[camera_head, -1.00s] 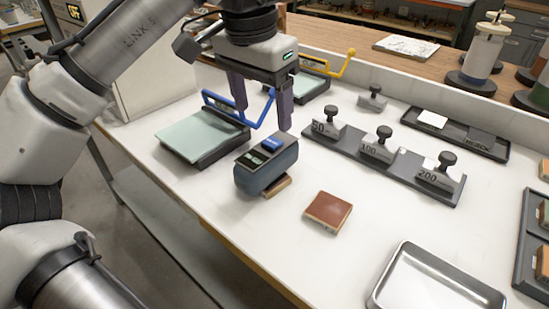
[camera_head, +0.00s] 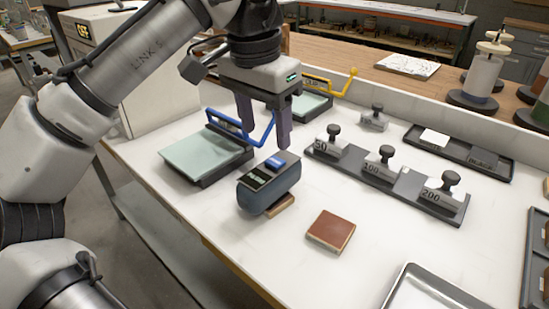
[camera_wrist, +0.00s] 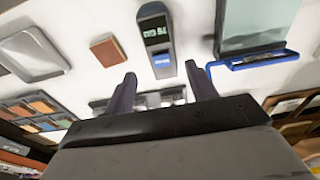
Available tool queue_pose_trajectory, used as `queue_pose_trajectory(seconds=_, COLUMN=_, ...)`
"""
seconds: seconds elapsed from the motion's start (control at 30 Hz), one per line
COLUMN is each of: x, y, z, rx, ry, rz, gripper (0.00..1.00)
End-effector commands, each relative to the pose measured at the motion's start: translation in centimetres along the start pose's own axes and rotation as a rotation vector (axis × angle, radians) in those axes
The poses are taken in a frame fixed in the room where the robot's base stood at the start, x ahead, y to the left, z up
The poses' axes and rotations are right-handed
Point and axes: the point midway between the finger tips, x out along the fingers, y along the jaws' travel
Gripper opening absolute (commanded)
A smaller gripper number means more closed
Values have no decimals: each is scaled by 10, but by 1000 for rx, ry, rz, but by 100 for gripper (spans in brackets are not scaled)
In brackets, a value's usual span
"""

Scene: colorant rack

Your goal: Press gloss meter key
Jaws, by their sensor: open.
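The gloss meter (camera_head: 268,192) is a rounded blue-grey block on the white bench. Its top carries a dark display (camera_head: 257,176) and a bright blue key (camera_head: 277,163). In the wrist view the meter (camera_wrist: 154,22) is upper centre, its display shows light digits, and the key (camera_wrist: 162,63) faces the space between my fingertips. My gripper (camera_head: 265,139) points down, its fingers apart and empty. In the head view its fingertips appear above and behind the key. I see no contact; the exact height of the gap is unclear. It also shows in the wrist view (camera_wrist: 161,74).
A tan block (camera_head: 280,206) shows under the meter's edge. A brown tile (camera_head: 331,231) lies to its right. A pale-topped plate with a blue handle (camera_head: 205,155) stands left. A rack of numbered weights (camera_head: 380,176) is behind right. A metal tray (camera_head: 395,290) is at front right.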

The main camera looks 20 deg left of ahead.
Motion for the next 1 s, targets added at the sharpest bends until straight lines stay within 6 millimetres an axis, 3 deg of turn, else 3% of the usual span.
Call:
queue_pose_trajectory(seconds=0.07, x=0, y=0, z=0, rx=0, ry=0, rz=0, gripper=46)
queue_pose_trajectory(seconds=0.4, x=0, y=0, z=0, rx=0, ry=0, rz=0, gripper=1)
queue_pose_trajectory(seconds=1.0, x=0, y=0, z=0, rx=0, ry=0, rz=0, gripper=0)
